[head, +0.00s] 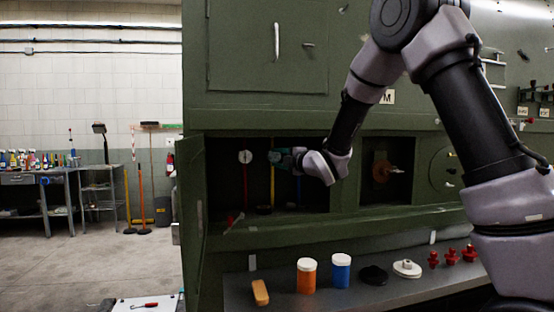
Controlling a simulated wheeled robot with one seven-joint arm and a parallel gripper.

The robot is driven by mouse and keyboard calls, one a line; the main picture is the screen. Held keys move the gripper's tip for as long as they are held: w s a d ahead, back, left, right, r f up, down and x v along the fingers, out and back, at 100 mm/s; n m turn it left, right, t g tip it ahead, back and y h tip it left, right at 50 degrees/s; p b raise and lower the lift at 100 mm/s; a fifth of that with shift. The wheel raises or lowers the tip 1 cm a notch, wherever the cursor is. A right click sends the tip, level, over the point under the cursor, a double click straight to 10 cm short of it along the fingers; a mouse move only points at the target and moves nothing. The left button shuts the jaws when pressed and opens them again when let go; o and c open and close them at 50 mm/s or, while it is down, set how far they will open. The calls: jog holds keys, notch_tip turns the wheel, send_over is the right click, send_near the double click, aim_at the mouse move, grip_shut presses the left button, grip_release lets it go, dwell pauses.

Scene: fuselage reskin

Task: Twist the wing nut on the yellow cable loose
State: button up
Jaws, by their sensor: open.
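The yellow cable (272,186) hangs vertically inside the open dark compartment of the green fuselage panel. My gripper (274,157) reaches in from the right at the cable's upper end and is open. The wing nut on the yellow cable cannot be made out; my gripper covers that spot. Whether the fingers touch it cannot be told. A red cable (244,187) hangs to the left, below a pale round fitting (245,157). A blue cable (298,188) hangs to the right, its top hidden by my gripper and wrist.
The compartment's open door (191,195) stands at its left edge. On the ledge below are an orange jar (306,278), a blue jar (340,273), a black disc (374,275), a white knob piece (407,269) and several red knobs (451,257). A second opening (386,172) lies right.

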jog(key=v, duration=1)
jog(key=shift+s, duration=0.15)
jog(key=shift+d, duration=0.15)
jog(key=s+d+r+m+h, duration=0.2)
jog(key=s+d+m+h, duration=0.15)
jog(key=d+m, duration=0.5)
jog(key=s+d+r+m+h, duration=0.1)
jog(key=s+d+m+h, duration=0.1)
jog(key=d+m+h, duration=0.45)
jog(key=s+d+f+m+g, duration=0.1)
jog(key=s+d+m+g, duration=0.2)
jog(key=s+m, duration=0.4)
jog(key=s+d+f+m+g, duration=0.1)
jog(key=s+d+m+g, duration=0.3)
jog(key=s+m, duration=0.4)
jog(key=s, duration=0.6)
jog(key=shift+s+d+y, duration=0.25)
jog(key=shift+s+y, duration=0.05)
jog(key=shift+s, duration=0.1)
jog(key=shift+f, duration=0.1)
jog(key=shift+c, duration=0.3)
